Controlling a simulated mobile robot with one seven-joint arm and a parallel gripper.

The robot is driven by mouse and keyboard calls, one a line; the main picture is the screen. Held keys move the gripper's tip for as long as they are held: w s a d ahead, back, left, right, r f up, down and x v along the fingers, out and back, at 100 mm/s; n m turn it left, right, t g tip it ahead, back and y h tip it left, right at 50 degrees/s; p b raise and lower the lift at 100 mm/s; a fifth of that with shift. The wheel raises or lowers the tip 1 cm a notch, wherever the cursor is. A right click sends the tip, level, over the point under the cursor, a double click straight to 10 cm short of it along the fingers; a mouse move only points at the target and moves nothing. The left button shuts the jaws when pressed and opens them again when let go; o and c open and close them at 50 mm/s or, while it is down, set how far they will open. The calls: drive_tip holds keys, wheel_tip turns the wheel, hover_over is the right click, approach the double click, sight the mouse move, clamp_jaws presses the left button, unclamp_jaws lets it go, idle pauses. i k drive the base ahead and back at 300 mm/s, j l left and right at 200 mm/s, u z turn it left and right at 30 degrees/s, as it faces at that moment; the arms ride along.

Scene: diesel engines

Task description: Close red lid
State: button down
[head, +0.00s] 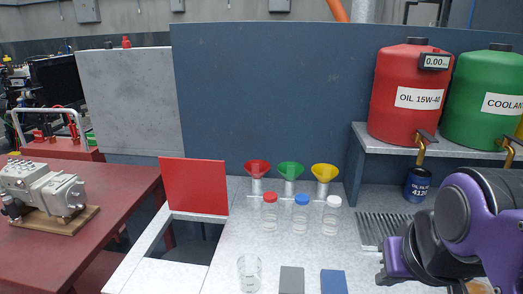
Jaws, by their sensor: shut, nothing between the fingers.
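The red lid (194,186) is a flat square panel that stands upright, open, at the back edge of a square opening in the light worktop (240,262). The opening (190,235) is uncovered and dark inside, with a pale frame around it. My purple and black arm reaches in at the lower right, far from the lid. My gripper's fingers do not show in the head view.
Red (257,168), green (290,170) and yellow (324,172) funnels stand at the back. Three capped bottles (301,215) and a clear beaker (249,272) stand in front. An oil can (418,185) is at right, below a shelf (395,145) with red (400,112) and green (480,128) tanks.

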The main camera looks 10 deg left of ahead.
sight(191, 185)
drive_tip(key=j, duration=1.7)
